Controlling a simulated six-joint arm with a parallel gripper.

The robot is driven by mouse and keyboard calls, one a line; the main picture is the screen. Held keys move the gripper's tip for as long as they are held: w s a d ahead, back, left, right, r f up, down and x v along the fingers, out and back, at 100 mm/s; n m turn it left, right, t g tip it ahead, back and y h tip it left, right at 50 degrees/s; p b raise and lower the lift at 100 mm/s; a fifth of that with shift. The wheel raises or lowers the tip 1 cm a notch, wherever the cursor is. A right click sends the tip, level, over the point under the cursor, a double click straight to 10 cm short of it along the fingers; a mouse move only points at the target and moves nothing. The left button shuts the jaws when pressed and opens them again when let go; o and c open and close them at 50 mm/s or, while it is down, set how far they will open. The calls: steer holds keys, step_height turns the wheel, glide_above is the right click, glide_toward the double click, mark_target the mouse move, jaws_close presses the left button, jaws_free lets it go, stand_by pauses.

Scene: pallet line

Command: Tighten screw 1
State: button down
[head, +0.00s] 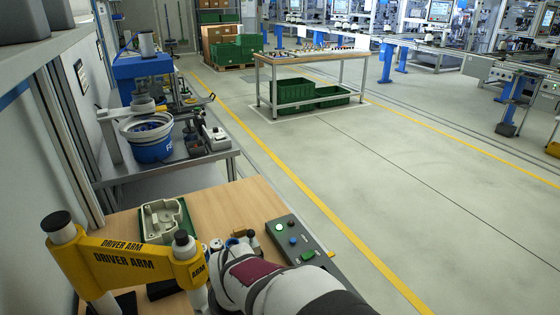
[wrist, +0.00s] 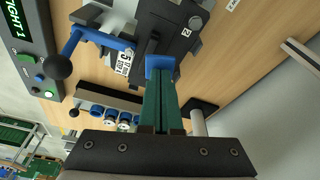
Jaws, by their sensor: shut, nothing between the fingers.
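In the wrist view my gripper (wrist: 160,100) is shut, its long green fingers together with nothing between them. The fingers reach toward a blue block on a dark grey fixture (wrist: 176,38); I cannot tell whether they touch it. A blue lever (wrist: 100,38) with a black ball knob (wrist: 58,66) sits left of the fingers. I cannot make out screw 1 in either view. In the head view a yellow driver arm (head: 125,258) stands at the front left, and my own arm hides the gripper. A pale housing (head: 163,220) lies in a green tray on the wooden bench.
A control box (head: 296,240) with coloured buttons is on the bench's right side; its display (wrist: 22,35) in the wrist view shows green text that seems to read "TIGHT 1". Some wooden bench top (head: 235,200) is bare.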

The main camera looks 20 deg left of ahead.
steer(key=shift+f, duration=0.25)
stand_by(4.8)
steer(key=shift+r, duration=0.15)
stand_by(2.1)
steer(key=w+a+v, duration=0.1)
steer(key=v, duration=0.7)
steer(key=shift+a+r, duration=0.35)
steer(key=shift+r, duration=0.25)
